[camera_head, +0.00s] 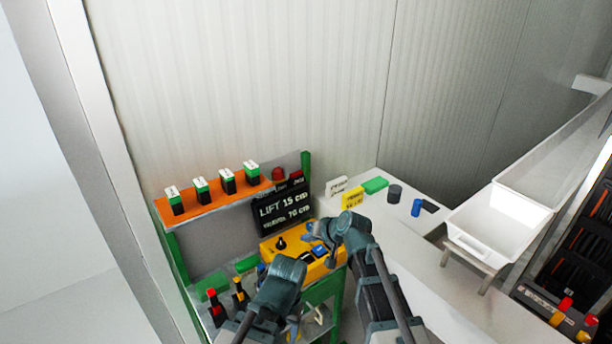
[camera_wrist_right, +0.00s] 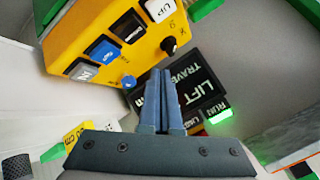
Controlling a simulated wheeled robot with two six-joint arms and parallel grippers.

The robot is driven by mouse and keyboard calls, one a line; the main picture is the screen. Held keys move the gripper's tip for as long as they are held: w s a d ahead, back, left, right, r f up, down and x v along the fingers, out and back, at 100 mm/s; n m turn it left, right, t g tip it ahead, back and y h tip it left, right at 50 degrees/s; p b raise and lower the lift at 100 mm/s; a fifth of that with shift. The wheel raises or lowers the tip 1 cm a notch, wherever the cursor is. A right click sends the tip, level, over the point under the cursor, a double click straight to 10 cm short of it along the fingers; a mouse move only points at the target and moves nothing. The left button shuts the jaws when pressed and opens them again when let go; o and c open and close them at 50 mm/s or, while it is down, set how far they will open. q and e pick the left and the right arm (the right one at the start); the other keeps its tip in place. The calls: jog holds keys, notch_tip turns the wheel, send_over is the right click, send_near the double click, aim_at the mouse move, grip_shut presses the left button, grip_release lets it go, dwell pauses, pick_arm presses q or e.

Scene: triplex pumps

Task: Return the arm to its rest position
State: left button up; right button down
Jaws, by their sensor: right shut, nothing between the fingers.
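My right gripper (camera_head: 322,232) is over the right part of the yellow control box (camera_head: 290,247) in the camera_head view. In the wrist view my right gripper's blue-grey fingers (camera_wrist_right: 160,78) are together with nothing between them. They point toward the yellow box (camera_wrist_right: 130,50) and the black LIFT sign (camera_wrist_right: 200,88); whether they touch either is unclear. My left arm (camera_head: 280,285) is at the bottom centre, left of the right arm. Its fingers are not clear.
An orange shelf (camera_head: 212,203) holds several black-green blocks. Red- and yellow-topped bottles (camera_head: 240,293) stand on a lower shelf. A white counter (camera_head: 440,305) with a white tray (camera_head: 490,225) is at right. A dark rack (camera_head: 590,240) is at far right.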

jog(key=s+d+f+n+g+h, duration=0.1)
jog(key=s+f+g+h, duration=0.1)
jog(key=s, duration=0.6)
jog(key=s+d+f+n+g+h, duration=0.2)
jog(key=s+h, duration=0.1)
jog(key=s, duration=0.6)
jog(key=s+d+f+n+g+h, duration=0.1)
jog(key=s+d+f+g+h, duration=0.1)
jog(key=s, duration=0.6)
jog(key=shift+s+d+f+g+h, duration=0.25)
jog(key=shift+s+g+h, duration=0.1)
jog(key=shift+g, duration=0.25)
notch_tip(320, 180, up, 10)
jog(key=m+t+y+p, duration=0.4)
jog(key=t+y, duration=0.3)
jog(key=y, duration=0.1)
send_over(308, 259)
jog(key=shift+r, duration=0.2)
jog(key=shift+f, duration=0.1)
notch_tip(308, 259, down, 9)
jog(key=b, duration=0.9)
